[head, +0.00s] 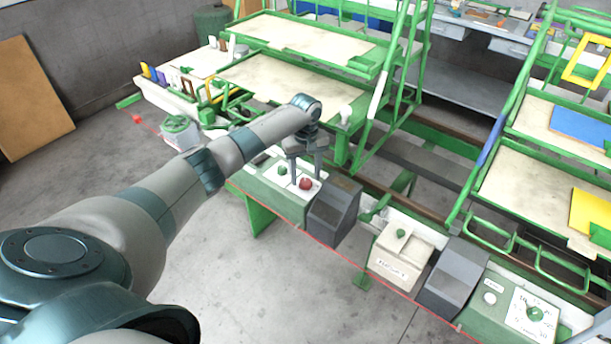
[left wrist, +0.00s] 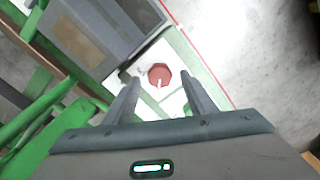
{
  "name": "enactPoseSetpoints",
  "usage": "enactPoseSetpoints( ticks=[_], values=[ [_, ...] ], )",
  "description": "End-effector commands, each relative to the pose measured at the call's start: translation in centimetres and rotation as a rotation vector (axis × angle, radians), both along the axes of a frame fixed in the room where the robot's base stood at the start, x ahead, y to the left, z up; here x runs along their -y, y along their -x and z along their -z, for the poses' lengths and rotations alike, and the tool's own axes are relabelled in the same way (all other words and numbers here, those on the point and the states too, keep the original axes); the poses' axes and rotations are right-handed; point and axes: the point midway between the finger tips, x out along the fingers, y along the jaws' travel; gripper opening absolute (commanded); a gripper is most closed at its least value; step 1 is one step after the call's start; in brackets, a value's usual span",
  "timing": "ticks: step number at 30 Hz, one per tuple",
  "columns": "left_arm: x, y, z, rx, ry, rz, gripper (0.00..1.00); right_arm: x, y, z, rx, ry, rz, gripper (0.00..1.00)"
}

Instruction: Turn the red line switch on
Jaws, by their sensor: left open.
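The red line switch (head: 306,183) is a round red knob on a white plate on the green control panel. In the left wrist view the red knob (left wrist: 159,75) has a pale pointer mark and lies just beyond the fingertips, midway between them. My left gripper (head: 307,172) is above the panel at the knob, pointing down, with its fingers apart. In the left wrist view its fingers (left wrist: 160,84) are spread with nothing between them. Whether they are level with the knob is hard to tell. My right gripper is not in view.
A green knob (head: 282,170) sits left of the red one. A dark grey sloped box (head: 334,212) stands close on its right. Farther right are a cream box (head: 401,254), another grey box (head: 453,277) and a dial (head: 534,314). Green-framed shelves stand behind.

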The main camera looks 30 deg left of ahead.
Motion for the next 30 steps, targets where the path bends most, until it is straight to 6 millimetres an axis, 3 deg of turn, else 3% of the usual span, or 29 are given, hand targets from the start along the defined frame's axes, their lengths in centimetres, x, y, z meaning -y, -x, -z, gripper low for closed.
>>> enactPoseSetpoints(
  ticks=[6,16,21,22,30],
  values=[
    [-0.1,0.0,1.5,0.001,-0.001,0.0,0.51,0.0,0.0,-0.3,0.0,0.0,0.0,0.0],
    [0.0,0.0,1.8,0.001,-0.001,0.0,0.51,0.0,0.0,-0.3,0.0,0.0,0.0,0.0],
    [0.0,0.0,1.7,0.001,-0.001,0.0,0.13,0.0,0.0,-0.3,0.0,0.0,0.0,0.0],
    [0.0,0.0,1.7,0.001,-0.001,0.0,0.09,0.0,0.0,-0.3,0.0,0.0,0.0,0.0],
    [0.0,0.0,1.7,0.0,0.0,0.011,0.1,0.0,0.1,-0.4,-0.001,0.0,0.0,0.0]
  ],
)
